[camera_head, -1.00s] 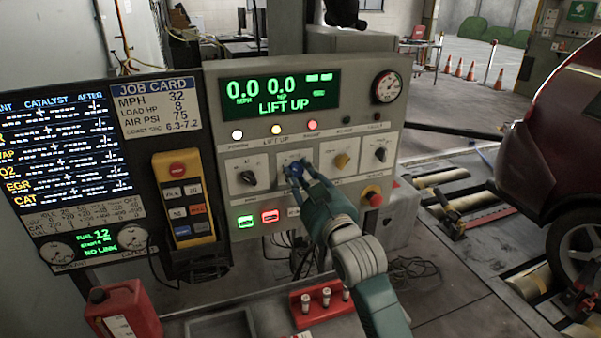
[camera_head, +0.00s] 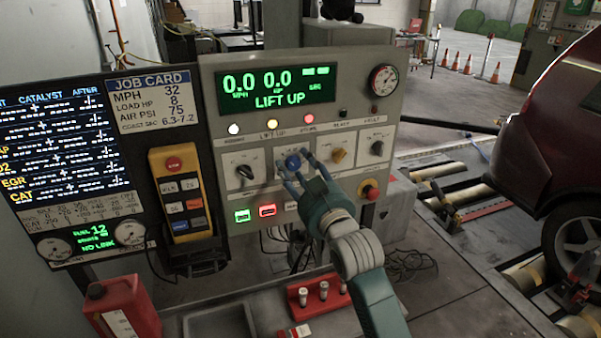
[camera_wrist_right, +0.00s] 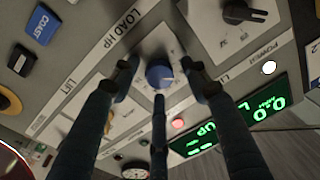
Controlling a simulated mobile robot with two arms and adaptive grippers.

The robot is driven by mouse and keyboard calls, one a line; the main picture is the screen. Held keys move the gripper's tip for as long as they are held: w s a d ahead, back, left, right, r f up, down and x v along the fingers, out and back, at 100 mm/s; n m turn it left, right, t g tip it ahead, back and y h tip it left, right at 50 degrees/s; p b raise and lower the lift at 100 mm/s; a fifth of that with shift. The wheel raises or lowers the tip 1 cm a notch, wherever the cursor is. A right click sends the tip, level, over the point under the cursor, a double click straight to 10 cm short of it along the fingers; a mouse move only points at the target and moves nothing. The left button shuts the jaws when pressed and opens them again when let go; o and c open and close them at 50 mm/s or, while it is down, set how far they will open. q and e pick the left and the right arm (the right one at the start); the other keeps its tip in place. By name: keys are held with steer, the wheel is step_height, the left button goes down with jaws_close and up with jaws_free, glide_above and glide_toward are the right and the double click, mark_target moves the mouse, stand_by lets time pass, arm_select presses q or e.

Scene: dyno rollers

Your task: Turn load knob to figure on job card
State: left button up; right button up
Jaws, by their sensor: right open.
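The blue load knob (camera_head: 293,162) sits on the grey control panel, second from the left in a row of knobs. In the right wrist view, the knob (camera_wrist_right: 158,76) lies between the fingers, under the "LOAD HP" label (camera_wrist_right: 123,22). My right gripper (camera_head: 294,176) is open in front of the knob, its fingers spread around it with gaps at the sides. Whether a fingertip touches the knob I cannot tell. The job card (camera_head: 153,101) reads MPH 32, LOAD HP 8, AIR PSI 75. The panel display (camera_head: 275,92) reads 0.0 MPH, 0.0 and LIFT UP. My left gripper is not in view.
A black knob (camera_head: 245,171) is left of the load knob; a yellow knob (camera_head: 338,155) and another black knob (camera_head: 377,147) are right. A red stop button (camera_head: 370,190) sits lower right. A yellow pendant (camera_head: 181,193) hangs left. A red can (camera_head: 124,308) stands below.

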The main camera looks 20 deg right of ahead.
steer(key=s, duration=1.2)
steer(key=shift+d+f, duration=0.3)
steer(key=shift+d, duration=0.1)
steer(key=shift+w, duration=0.1)
